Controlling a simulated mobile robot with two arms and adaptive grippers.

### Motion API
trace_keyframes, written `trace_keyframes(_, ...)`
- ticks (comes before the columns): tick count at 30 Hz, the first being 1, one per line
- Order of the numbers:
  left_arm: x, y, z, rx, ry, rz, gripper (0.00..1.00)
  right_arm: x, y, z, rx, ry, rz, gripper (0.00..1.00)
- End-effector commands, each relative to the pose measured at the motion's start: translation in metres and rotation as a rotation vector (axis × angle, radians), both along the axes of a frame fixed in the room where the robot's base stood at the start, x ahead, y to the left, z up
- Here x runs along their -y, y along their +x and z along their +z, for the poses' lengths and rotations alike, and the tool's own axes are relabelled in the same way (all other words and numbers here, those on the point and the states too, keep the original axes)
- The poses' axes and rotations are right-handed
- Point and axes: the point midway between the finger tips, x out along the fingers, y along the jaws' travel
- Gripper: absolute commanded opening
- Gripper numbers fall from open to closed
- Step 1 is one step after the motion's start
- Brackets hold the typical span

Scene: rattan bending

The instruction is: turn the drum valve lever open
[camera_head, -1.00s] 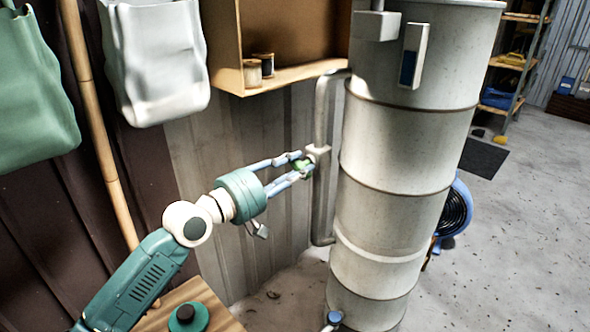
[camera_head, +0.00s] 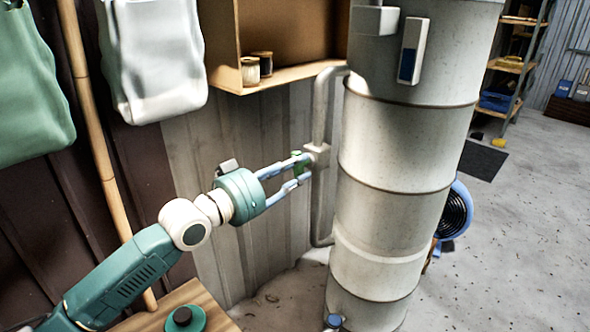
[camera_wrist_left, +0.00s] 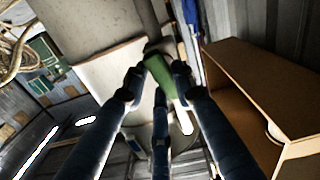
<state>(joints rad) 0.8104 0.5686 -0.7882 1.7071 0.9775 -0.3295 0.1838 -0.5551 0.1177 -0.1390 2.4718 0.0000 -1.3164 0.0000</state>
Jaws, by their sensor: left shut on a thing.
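The tall grey drum (camera_head: 395,145) stands upright right of centre, with a bent side pipe (camera_head: 320,105) along its left side. A grey valve body (camera_head: 318,154) sits on this pipe. The green valve lever (camera_head: 297,163) is on its left and now looks upright. My left gripper (camera_head: 301,167) is shut on the lever, its fingers partly hiding it. In the left wrist view the green lever (camera_wrist_left: 158,67) lies between the fingertips of the left gripper (camera_wrist_left: 155,80). My right gripper is not in view.
A wooden wall shelf (camera_head: 290,78) with spools is above the left gripper. Grey (camera_head: 150,60) and green (camera_head: 30,90) bags hang at the left, beside a rattan pole (camera_head: 95,130). A blue fan (camera_head: 455,210) stands behind the drum. The floor at right is mostly clear.

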Motion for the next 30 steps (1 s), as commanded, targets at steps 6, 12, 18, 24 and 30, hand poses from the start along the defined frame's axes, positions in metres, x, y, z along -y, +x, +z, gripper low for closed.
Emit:
trace_keyframes(6,-0.0004,0.0001,-0.0025,0.085,0.091,0.0,0.0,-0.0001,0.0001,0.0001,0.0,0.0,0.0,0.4)
trace_keyframes(12,-0.0005,0.0,-0.0033,0.13,0.137,0.0,0.0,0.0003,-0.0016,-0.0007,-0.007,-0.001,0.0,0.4)
trace_keyframes(18,-0.0004,0.0,-0.0036,0.148,0.155,0.0,0.0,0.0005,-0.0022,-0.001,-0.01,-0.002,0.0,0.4)
trace_keyframes(24,-0.0002,0.0,-0.0038,0.15,0.157,0.0,0.0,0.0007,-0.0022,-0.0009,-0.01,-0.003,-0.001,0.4)
trace_keyframes(30,-0.0002,0.0,-0.0039,0.149,0.156,0.0,0.32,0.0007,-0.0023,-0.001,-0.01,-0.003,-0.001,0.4)
